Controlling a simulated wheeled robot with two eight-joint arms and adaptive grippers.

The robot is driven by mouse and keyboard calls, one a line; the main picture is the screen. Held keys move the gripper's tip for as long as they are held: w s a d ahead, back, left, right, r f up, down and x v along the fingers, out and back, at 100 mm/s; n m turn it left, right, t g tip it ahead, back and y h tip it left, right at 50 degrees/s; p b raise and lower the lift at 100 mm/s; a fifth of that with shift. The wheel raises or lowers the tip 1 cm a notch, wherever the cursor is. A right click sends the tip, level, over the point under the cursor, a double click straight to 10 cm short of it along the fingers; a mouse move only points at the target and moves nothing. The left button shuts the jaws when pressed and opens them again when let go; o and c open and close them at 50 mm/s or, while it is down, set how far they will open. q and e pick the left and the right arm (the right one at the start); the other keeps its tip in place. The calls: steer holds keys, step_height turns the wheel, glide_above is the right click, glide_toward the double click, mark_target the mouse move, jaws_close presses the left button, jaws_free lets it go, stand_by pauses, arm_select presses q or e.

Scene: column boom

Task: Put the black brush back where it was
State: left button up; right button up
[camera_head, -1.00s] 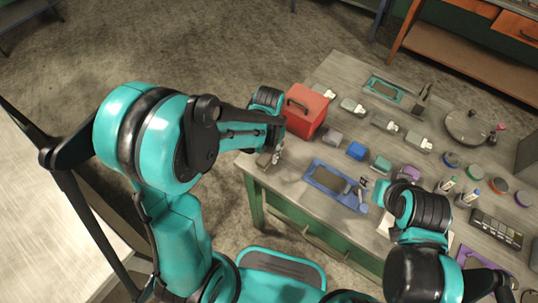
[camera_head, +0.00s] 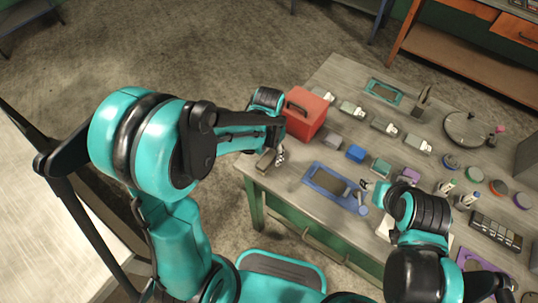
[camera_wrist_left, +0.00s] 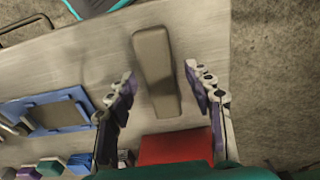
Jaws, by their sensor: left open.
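A long, dark grey-brown block with rounded ends, which may be the black brush (camera_wrist_left: 157,60), lies on the table in the left wrist view. In the head view it (camera_head: 265,159) is near the table's left corner. My left gripper (camera_head: 279,156) is beside it there. In the left wrist view my left gripper (camera_wrist_left: 160,78) is open, with one finger on each side of the block's lower part and gaps to both. My right gripper (camera_head: 368,185) is low over the table near the blue tray. Its jaws are too small to judge.
A red box (camera_head: 305,113) stands close behind my left gripper. A blue tray (camera_head: 317,185) lies to the right, with small coloured blocks beyond it. A teal tray (camera_head: 384,91) and a round grey plate (camera_head: 466,127) are further back. The table's left edge is close.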

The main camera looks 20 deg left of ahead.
mark_target(269, 156)
arm_select(q)
step_height(269, 156, up, 11)
steer(key=p, duration=0.3)
steer(key=s+a+r+n+t, duration=0.4)
steer(key=s+r+t, duration=0.2)
steer(key=s, duration=0.3)
steer(key=shift+s+a+r+t, duration=0.25)
steer(key=shift+s+t, duration=0.15)
steer(key=shift+t, duration=0.2)
steer(key=shift+f, duration=0.15)
step_height(269, 156, down, 3)
steer(key=b, duration=0.3)
steer(key=shift+f, duration=0.1)
